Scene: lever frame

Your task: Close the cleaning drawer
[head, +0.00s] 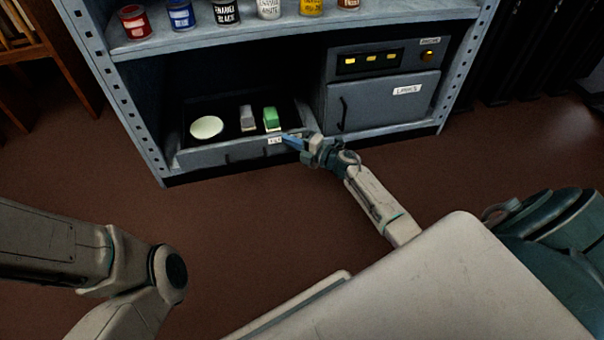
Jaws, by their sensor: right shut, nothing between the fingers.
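The cleaning drawer (221,156) is a low grey drawer at the bottom left of the metal frame. Its inside shows from above, so it stands at least partly out. In it lie a pale round disc (207,128), a grey block (247,118) and a green block (271,119). A small white label is on its front. My right gripper (290,142) is shut and empty at the right end of the drawer front, by the label. I cannot tell whether it touches. Of my left arm only links show at the lower left; its gripper is out of view.
A grey cabinet (381,103) with a handle and lit yellow panel stands right of the drawer. Several paint cans line the shelf (296,29) above. A wooden piece of furniture (22,62) is at the far left. The brown floor in front is clear.

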